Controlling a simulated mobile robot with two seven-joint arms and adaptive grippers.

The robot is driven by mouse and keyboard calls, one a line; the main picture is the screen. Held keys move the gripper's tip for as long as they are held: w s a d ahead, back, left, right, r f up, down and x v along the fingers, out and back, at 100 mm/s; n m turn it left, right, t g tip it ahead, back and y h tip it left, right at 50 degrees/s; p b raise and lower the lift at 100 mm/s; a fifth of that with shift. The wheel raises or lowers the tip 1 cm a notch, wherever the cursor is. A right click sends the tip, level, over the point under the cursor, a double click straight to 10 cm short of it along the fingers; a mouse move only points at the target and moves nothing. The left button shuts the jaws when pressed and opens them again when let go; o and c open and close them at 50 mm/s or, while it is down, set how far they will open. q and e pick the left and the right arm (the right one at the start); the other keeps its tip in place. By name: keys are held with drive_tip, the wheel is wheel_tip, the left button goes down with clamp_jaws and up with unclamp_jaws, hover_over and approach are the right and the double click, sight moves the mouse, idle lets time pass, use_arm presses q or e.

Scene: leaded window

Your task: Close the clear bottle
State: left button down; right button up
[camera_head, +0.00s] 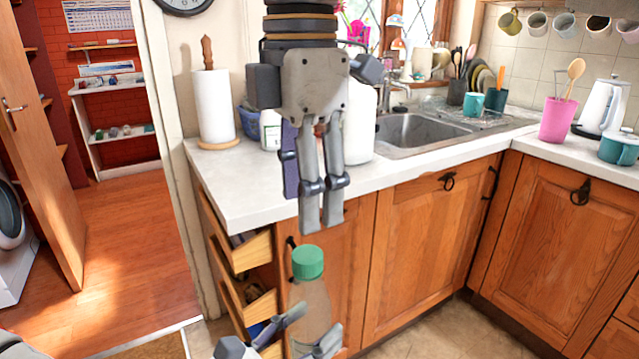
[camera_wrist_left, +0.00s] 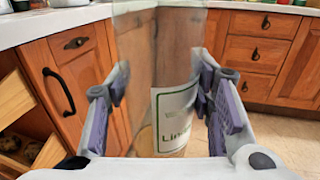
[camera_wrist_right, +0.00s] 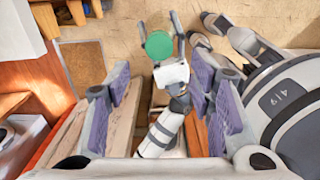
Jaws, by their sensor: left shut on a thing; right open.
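The clear bottle (camera_head: 311,300) stands upright in the head view with a green cap (camera_head: 308,262) on its top. I cannot tell how tight the cap sits. My left gripper (camera_head: 309,328) is shut on the bottle's lower body. In the left wrist view the see-through bottle (camera_wrist_left: 160,75) with a white label lies between the fingers (camera_wrist_left: 160,100). My right gripper (camera_head: 321,228) is open and empty, pointing down just above the cap. In the right wrist view the round cap (camera_wrist_right: 159,46) shows beyond the open fingers (camera_wrist_right: 162,80), from above.
The counter (camera_head: 240,185) edge and open drawers (camera_head: 248,252) lie close behind the bottle. A paper towel roll (camera_head: 213,108) and a white container (camera_head: 360,125) stand on the counter. The sink (camera_head: 420,130) is to the right. Floor in front of the right cabinets is free.

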sight(307, 255)
drive_tip(key=shift+r, duration=0.15)
wheel_tip(307, 255, down, 8)
drive_tip(key=shift+f, duration=0.1)
idle(0.5)
